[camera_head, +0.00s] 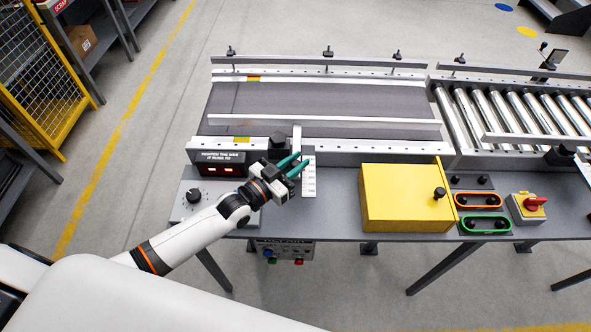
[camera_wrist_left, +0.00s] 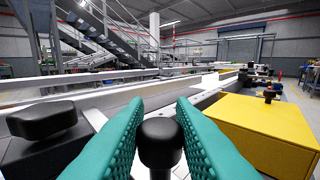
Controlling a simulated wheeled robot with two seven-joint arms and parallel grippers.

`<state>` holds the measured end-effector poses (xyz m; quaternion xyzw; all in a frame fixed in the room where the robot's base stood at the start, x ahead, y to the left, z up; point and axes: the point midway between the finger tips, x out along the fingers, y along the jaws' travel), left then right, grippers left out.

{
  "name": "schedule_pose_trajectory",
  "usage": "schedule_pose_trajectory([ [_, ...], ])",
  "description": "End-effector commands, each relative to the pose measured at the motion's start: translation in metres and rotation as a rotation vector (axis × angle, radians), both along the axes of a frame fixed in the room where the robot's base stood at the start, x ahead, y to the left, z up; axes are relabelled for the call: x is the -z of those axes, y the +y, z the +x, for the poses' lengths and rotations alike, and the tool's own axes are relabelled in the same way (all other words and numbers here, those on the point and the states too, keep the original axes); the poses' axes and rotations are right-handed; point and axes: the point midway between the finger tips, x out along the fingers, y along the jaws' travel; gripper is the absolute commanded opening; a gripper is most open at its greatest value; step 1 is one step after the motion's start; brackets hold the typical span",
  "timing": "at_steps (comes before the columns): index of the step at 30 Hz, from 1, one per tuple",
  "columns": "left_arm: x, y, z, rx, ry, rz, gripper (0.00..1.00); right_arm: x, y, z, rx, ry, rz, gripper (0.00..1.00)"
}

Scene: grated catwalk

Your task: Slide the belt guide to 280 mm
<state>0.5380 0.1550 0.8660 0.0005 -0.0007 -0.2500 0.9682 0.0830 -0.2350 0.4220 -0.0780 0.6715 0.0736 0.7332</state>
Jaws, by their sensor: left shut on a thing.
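The belt guide (camera_head: 325,122) is a long pale rail lying lengthwise over the dark belt (camera_head: 300,101), near its front side. My left gripper (camera_head: 297,164) has teal fingers and is at the front edge of the conveyor, beside a white scale strip (camera_head: 309,178). In the left wrist view the teal fingers stand on both sides of a round black knob (camera_wrist_left: 160,138) and are shut on it. The scale's numbers are too small to read. A second, wider black knob (camera_head: 280,141) stands just left of the gripper; it also shows in the left wrist view (camera_wrist_left: 42,119). My right gripper is not in view.
A display box (camera_head: 222,163) with red digits and a dial (camera_head: 194,195) stand left of the gripper. A yellow box (camera_head: 405,197) stands to the right, then orange and green control plates and a red switch (camera_head: 534,203). A roller conveyor (camera_head: 510,110) continues right.

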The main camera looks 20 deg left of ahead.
Motion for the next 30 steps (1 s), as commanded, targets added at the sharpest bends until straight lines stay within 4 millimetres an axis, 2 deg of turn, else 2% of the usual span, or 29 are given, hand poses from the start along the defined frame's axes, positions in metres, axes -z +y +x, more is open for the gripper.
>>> schedule_pose_trajectory([
  [6,0.002,0.000,-0.001,0.000,0.005,-0.001,0.00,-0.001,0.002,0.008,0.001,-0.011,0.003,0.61],
  [7,0.002,0.000,-0.001,0.000,0.006,0.000,0.26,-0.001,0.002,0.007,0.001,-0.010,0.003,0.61],
  [10,0.002,0.000,-0.001,0.000,0.005,-0.001,0.42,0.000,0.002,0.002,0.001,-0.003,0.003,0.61],
  [14,0.002,0.000,-0.001,0.000,0.005,-0.001,0.43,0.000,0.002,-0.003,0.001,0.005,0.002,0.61],
  [21,0.003,0.003,-0.006,0.000,0.006,0.000,0.43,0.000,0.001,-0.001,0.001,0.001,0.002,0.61],
  [26,0.004,0.014,-0.028,0.001,0.008,0.001,0.43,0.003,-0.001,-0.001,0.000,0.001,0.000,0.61],
  [30,0.004,0.030,-0.055,0.001,0.010,0.001,0.43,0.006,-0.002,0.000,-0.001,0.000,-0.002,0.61],
])
